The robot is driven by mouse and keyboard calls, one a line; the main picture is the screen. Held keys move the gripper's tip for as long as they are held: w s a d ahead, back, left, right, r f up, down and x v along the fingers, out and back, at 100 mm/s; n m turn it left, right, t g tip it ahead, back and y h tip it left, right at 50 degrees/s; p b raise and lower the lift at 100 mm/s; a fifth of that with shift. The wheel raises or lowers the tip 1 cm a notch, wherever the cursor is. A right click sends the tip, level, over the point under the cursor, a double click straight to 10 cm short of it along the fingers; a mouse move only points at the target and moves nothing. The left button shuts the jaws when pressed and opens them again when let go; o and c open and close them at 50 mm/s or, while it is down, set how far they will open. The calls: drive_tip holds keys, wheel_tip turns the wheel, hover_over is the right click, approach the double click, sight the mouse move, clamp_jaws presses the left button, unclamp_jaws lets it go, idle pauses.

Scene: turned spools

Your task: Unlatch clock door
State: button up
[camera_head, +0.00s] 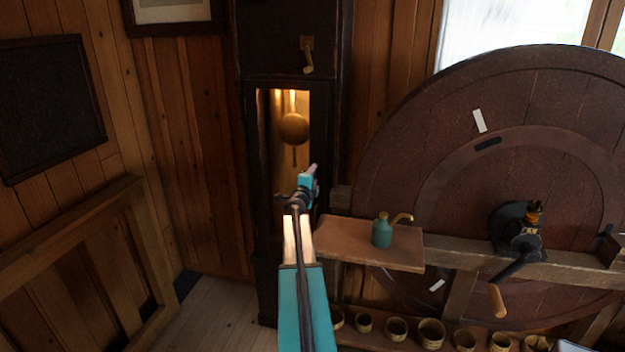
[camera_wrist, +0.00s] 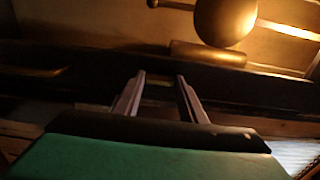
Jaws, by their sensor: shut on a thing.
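The tall dark clock case (camera_head: 262,215) stands against the wood wall, with a lit opening in its front. A round brass pendulum (camera_head: 294,128) hangs inside; it also shows in the wrist view (camera_wrist: 226,18). A brass turn-handle (camera_head: 308,58) points down on the upper part of the case, well above my gripper. My gripper (camera_head: 312,172) is in front of the lower right of the opening. In the wrist view its fingers (camera_wrist: 160,80) stand apart, closed on a small dark piece against the dark door frame (camera_wrist: 245,88). The piece is too dim to identify as a latch.
A wooden shelf (camera_head: 345,243) with a teal oil can (camera_head: 382,233) is close on the right of my arm. A large wooden wheel (camera_head: 400,165) with a crank (camera_head: 497,298) fills the right. Small baskets (camera_head: 430,333) stand below. Bare floor (camera_head: 215,315) shows at left.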

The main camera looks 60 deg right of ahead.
drive_tip(key=shift+s+d, duration=0.2)
drive_tip(key=shift+s, duration=0.1)
drive_tip(key=o, duration=1.1)
drive_tip(key=shift+c, duration=0.2)
drive_tip(key=shift+w, duration=0.1)
drive_tip(key=shift+a, duration=0.1)
drive_tip(key=b+v, duration=0.2)
drive_tip(key=v, duration=1.1)
drive_tip(key=shift+a, duration=0.35)
